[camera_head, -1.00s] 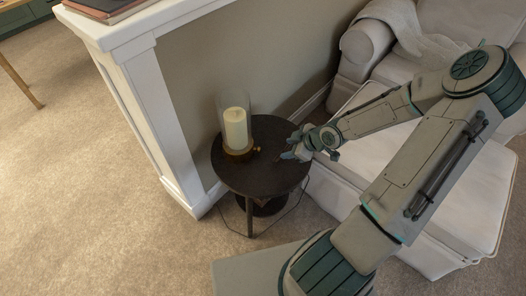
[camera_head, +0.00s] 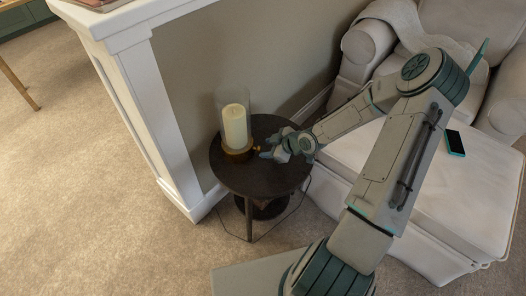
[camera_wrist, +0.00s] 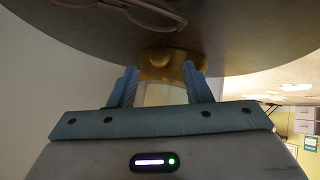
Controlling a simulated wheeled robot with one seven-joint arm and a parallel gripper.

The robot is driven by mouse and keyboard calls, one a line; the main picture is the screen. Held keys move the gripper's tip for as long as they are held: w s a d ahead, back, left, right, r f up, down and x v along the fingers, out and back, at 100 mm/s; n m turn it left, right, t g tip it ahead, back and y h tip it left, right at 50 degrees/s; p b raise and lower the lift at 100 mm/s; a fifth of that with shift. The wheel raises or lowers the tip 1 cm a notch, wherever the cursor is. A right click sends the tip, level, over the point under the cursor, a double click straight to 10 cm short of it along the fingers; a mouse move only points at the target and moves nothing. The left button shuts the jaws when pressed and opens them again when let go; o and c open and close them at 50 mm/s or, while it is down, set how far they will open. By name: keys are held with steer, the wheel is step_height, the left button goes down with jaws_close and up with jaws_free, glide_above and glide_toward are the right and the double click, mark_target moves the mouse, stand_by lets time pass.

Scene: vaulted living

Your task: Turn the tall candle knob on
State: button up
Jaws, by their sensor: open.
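The tall candle (camera_head: 235,126) stands upright in a clear glass cylinder on a round brass base (camera_head: 236,155), on a dark round side table (camera_head: 240,183). Its small brass knob (camera_head: 257,149) sticks out of the base toward my gripper (camera_head: 268,150). My gripper is open and low over the table, just right of the knob. In the wrist view, which looks upside down, the knob (camera_wrist: 160,58) lies ahead between my two blue fingers (camera_wrist: 161,72), near their tips. I cannot tell whether they touch it.
Eyeglasses (camera_wrist: 150,14) lie on the table beside the candle. A white half wall (camera_head: 165,120) stands close on the left. A white ottoman (camera_head: 425,195) with a dark phone (camera_head: 455,143) is at the right, before an armchair (camera_head: 480,60). Carpet (camera_head: 90,200) is open at left.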

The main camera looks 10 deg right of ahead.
mark_target(257, 149)
steer(key=shift+b+x, duration=0.35)
steer(key=shift+x, duration=1.5)
steer(key=shift+c, duration=0.2)
jaws_close()
